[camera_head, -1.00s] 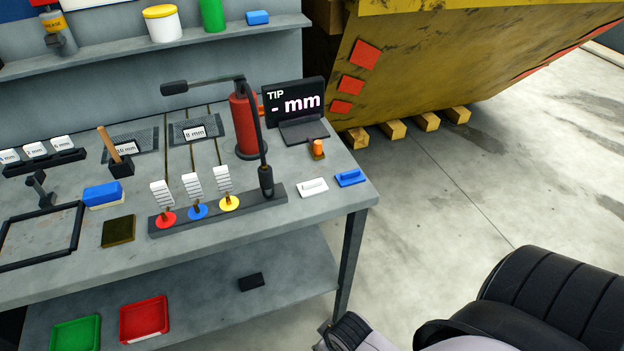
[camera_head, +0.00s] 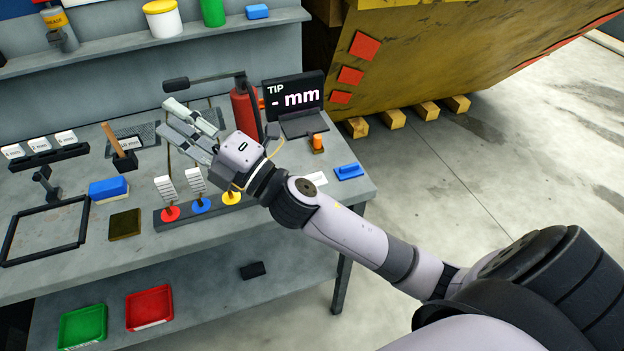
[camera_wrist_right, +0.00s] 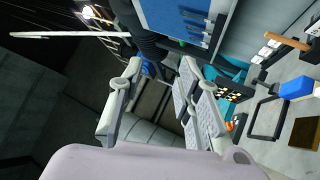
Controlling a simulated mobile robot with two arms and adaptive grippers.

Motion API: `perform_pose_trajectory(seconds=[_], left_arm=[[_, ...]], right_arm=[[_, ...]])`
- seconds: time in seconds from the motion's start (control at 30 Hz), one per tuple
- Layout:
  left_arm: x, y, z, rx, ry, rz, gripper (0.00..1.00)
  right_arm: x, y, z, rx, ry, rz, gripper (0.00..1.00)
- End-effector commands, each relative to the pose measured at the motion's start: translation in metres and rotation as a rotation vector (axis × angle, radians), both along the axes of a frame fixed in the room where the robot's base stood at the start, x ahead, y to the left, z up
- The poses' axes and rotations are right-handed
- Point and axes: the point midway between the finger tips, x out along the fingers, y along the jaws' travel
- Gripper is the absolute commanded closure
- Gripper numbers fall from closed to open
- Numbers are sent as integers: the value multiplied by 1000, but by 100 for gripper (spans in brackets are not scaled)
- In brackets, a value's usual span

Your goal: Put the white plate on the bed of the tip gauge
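The white plate (camera_head: 317,178) lies at the bench's front right, partly hidden behind my right arm. The tip gauge has a black display reading "TIP - mm" (camera_head: 294,96), with a dark flat bed (camera_head: 303,127) in front of it; the bed looks bare. My right gripper (camera_head: 168,117) is open and empty above the bench, left of the gauge and well away from the plate. Its spread fingers also show in the right wrist view (camera_wrist_right: 162,66). My left gripper is not in view.
A blue plate (camera_head: 348,171) lies right of the white plate. An orange-topped piece (camera_head: 318,143) stands before the gauge. A red cylinder (camera_head: 245,110) and a dark rack with coloured discs (camera_head: 185,216) are near my right arm. A yellow skip (camera_head: 440,60) stands behind.

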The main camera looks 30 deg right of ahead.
Motion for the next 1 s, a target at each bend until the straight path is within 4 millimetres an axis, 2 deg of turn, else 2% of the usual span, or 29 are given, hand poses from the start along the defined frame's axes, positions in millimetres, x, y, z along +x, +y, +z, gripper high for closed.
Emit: perform_pose_trajectory(seconds=[0.03,0.07,0.17,0.23,0.3,0.4,0.47,0.53,0.6,0.67,0.7,0.8,0.9,1.0], left_arm=[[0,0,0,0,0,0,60],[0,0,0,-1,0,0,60],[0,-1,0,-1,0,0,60],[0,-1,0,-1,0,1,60],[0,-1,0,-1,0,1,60],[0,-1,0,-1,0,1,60],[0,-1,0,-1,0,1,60],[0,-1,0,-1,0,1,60],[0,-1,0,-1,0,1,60],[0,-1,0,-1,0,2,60],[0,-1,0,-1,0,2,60],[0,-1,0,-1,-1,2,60],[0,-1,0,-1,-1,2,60],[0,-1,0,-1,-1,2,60]], right_arm=[[-4,20,16,-124,-129,64,68],[-9,32,21,-197,-202,104,68],[-26,66,23,-454,-424,238,68],[-36,82,12,-644,-563,333,68],[-41,88,-6,-840,-682,430,68],[-41,79,-40,-1129,-814,574,68],[-37,61,-61,-1306,-866,664,68],[-28,30,-82,-1511,-897,775,68],[-17,-11,-98,-1711,-891,892,68],[-9,-53,-104,-1871,-855,991,68],[-5,-81,-105,-1965,-816,1057,68],[0,-147,-97,-2150,-693,1206,68],[-2,-197,-84,-2260,-567,1317,68],[-6,-226,-74,-2310,-478,1386,68]])
